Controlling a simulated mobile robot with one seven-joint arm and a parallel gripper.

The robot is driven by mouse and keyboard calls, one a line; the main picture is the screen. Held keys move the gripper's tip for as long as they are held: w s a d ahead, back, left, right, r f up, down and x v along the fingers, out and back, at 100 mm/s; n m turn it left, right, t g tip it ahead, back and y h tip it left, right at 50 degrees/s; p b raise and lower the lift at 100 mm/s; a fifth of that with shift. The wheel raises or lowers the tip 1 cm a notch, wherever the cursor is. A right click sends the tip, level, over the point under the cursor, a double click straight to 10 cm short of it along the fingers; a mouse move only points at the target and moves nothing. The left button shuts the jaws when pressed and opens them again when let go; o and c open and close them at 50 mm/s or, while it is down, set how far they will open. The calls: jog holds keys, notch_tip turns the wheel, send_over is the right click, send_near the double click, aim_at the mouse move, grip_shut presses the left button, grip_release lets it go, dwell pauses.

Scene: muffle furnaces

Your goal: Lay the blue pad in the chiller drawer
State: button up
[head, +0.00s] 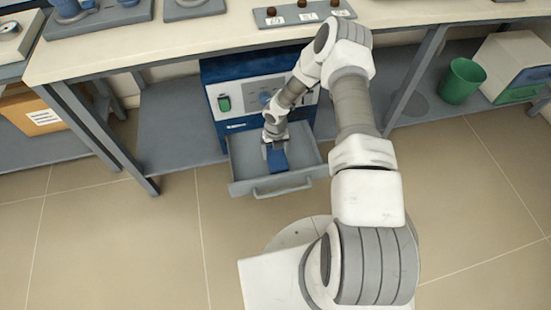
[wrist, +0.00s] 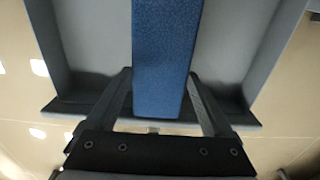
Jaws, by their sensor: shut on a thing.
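The blue pad (head: 277,160) is between the fingers of my gripper (head: 273,146), which is shut on it. In the wrist view the pad (wrist: 165,60) runs up from between the two fingers. The chiller drawer (head: 246,171) is pulled out below the blue-and-white chiller (head: 222,78) under the bench. My gripper and the pad are over the drawer's inside. The wrist view shows the drawer's grey floor (wrist: 232,45) on both sides of the pad. I cannot tell whether the pad touches the floor.
The bench top (head: 190,42) overhangs the chiller, with a table leg (head: 85,130) to the left. A green bin (head: 462,80) stands on the lower shelf at right. The drawer's handle (head: 282,189) faces open tiled floor.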

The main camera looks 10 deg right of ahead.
aim_at(276, 154)
jog(key=f+b, duration=0.1)
jog(key=f, duration=0.3)
jog(key=shift+w+f+b, duration=0.1)
jog(key=shift+w+b, duration=0.1)
jog(key=shift+b, duration=0.2)
jog(key=shift+f, duration=0.2)
jog(key=o, duration=1.1)
jog(key=shift+r, duration=0.1)
notch_tip(276, 154, up, 12)
jog(key=p, duration=0.5)
jog(key=shift+r, duration=0.15)
jog(key=shift+s, duration=0.1)
